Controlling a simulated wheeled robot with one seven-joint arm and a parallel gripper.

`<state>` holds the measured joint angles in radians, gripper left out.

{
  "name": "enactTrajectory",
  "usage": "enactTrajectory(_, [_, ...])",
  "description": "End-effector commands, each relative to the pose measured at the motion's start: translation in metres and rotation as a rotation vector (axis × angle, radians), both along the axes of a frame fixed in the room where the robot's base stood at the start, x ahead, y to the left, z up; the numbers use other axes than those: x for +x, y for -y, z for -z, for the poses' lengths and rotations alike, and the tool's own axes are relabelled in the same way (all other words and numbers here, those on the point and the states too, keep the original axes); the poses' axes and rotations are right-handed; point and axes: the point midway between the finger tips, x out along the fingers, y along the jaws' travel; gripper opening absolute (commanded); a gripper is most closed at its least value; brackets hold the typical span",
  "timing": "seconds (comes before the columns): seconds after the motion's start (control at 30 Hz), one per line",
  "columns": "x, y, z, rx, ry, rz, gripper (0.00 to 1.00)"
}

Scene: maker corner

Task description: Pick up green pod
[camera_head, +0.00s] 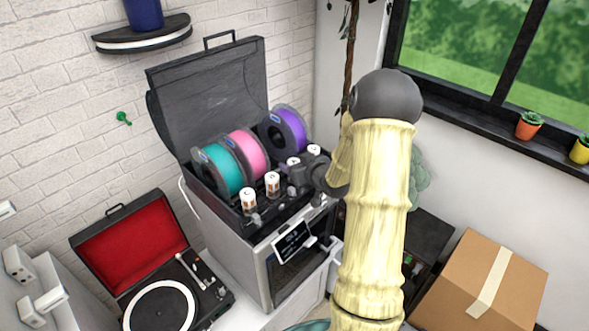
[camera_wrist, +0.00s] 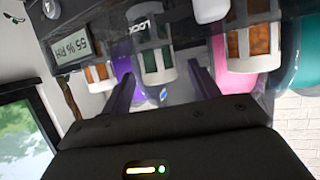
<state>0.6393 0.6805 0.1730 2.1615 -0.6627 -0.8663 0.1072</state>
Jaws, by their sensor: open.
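The green pod (camera_wrist: 158,62) is a clear-walled cylinder with a white cap and green filling. It stands in a row of pods on the front of the filament box. In the wrist view my gripper (camera_wrist: 163,82) is open, with one finger to each side of the green pod in the picture. No contact shows, and the remaining depth is unclear. In the head view my gripper (camera_head: 302,176) is at the right part of the row, and only a white cap (camera_head: 293,161) there shows beside it; its filling is hidden.
Orange-filled pods (camera_head: 272,185) stand close to either side. Teal (camera_head: 222,170), pink (camera_head: 247,155) and purple (camera_head: 286,130) spools sit behind, under the raised lid (camera_head: 212,95). A record player (camera_head: 160,305) is at left, a cardboard box (camera_head: 485,285) at right.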

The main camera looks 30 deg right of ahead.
Motion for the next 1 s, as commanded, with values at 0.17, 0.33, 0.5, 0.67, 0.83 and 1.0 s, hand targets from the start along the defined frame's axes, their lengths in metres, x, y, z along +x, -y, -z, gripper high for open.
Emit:
enactTrajectory(0.17, [0.023, -0.003, 0.007, 0.001, -0.001, -0.004, 0.61])
enactTrajectory(0.33, [0.033, -0.004, 0.013, 0.001, 0.0, -0.003, 0.61])
enactTrajectory(0.5, [0.033, -0.004, 0.014, 0.0, 0.0, -0.003, 0.61])
enactTrajectory(0.67, [0.033, -0.004, 0.014, 0.001, 0.0, -0.002, 0.61])
enactTrajectory(0.83, [0.033, -0.003, 0.014, 0.001, 0.0, -0.002, 0.61])
enactTrajectory(1.0, [0.033, -0.003, 0.013, 0.001, 0.0, -0.002, 0.3])
